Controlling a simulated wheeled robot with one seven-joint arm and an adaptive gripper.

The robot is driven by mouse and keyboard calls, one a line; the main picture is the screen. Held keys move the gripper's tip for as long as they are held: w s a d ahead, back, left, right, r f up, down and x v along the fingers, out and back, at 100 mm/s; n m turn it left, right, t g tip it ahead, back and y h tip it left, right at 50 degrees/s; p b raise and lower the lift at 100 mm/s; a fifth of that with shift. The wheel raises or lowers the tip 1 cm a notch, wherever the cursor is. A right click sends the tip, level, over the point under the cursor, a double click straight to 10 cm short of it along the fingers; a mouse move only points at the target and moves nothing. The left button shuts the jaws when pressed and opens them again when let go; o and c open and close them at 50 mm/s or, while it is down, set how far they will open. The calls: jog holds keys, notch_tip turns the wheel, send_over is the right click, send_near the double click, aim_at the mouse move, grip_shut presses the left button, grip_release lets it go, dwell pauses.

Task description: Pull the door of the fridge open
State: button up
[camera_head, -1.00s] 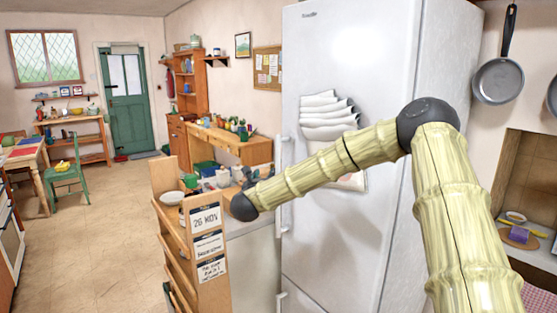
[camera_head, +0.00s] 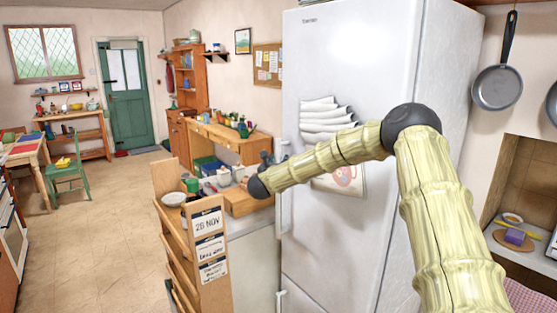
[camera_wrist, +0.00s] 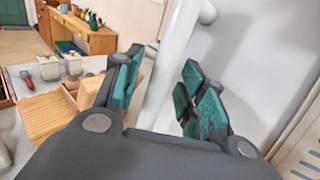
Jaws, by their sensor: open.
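The fridge (camera_head: 335,65) is tall and white, and its door is shut. Vertical white handles run along the left edge of its front; the upper handle (camera_head: 286,200) is partly behind my arm in the head view. In the wrist view the handle (camera_wrist: 174,65) is a white bar rising between my fingers, with its upper mount bending right toward the door (camera_wrist: 250,70). My gripper (camera_wrist: 160,85) is open, with one teal-padded finger on each side of the bar. I cannot tell whether either finger touches it. In the head view my gripper (camera_head: 266,160) is small and partly hidden.
A counter with a wooden board (camera_head: 245,203), pots and bowls stands left of the fridge, close to my gripper. A wooden rack with date cards (camera_head: 208,245) stands at its front end.

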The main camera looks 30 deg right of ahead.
jog(key=shift+w+d, duration=0.2)
jog(key=shift+d, duration=0.05)
jog(key=shift+c, duration=0.5)
grip_shut()
jog(key=shift+a, duration=0.1)
